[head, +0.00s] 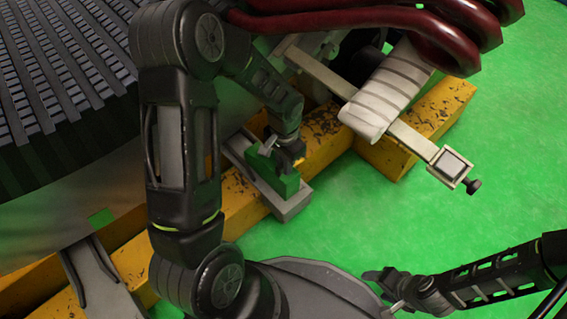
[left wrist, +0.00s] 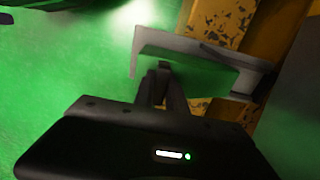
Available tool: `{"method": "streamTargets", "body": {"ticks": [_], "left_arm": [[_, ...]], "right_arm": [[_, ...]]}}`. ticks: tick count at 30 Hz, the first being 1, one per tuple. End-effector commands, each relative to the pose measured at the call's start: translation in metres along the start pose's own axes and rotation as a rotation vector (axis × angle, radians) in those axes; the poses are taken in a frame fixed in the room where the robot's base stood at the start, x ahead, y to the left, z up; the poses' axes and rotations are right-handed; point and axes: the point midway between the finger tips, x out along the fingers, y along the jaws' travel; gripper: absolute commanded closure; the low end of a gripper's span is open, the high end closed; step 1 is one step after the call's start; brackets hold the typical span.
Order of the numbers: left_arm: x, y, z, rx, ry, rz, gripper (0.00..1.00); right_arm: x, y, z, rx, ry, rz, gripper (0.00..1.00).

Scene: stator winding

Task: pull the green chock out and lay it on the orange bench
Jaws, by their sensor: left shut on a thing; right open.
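The green chock (head: 283,184) sits in a grey bracket (head: 291,208) beside a scuffed yellow-orange beam. My left gripper (head: 287,160) reaches down over the chock and is shut on its upper part. In the left wrist view the chock (left wrist: 200,63) lies beyond the fingertips (left wrist: 160,75), within the pale bracket (left wrist: 245,64). My gripper hides part of the chock. My right gripper (head: 383,281) is open and empty over the green floor at the lower right. No orange bench apart from the yellow-orange beams can be made out.
The yellow-orange beam (head: 325,147) runs diagonally beside the bracket. A large dark ribbed stator (head: 62,90) fills the left. Dark red pipes (head: 430,30) and a pale wrapped bar (head: 385,88) hang at the upper right. The green floor (head: 420,215) is clear on the right.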

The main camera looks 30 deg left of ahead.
Motion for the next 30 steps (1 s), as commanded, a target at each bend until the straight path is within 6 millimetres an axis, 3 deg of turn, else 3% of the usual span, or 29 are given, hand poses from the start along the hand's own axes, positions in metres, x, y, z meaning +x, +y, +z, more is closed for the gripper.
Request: {"method": "streamTargets", "body": {"ticks": [5,6,15,23,30], "left_arm": [[0.000,0.000,0.000,0.001,0.001,0.000,1.00],[0.000,0.000,0.000,0.001,0.001,0.000,0.81],[0.000,0.000,0.000,0.000,0.001,0.000,0.58],[-0.001,0.000,0.000,0.000,0.001,0.000,0.58],[-0.025,0.000,-0.001,-0.001,0.002,0.000,0.58]], "right_arm": [[0.000,0.000,0.000,0.000,0.000,0.000,0.38],[0.000,0.000,0.000,0.000,0.000,0.000,0.38],[0.000,0.000,0.000,0.000,0.000,0.000,0.38],[-0.001,0.000,0.000,0.000,0.000,0.000,0.38],[-0.013,-0.004,0.000,-0.001,-0.004,0.000,0.38]]}}
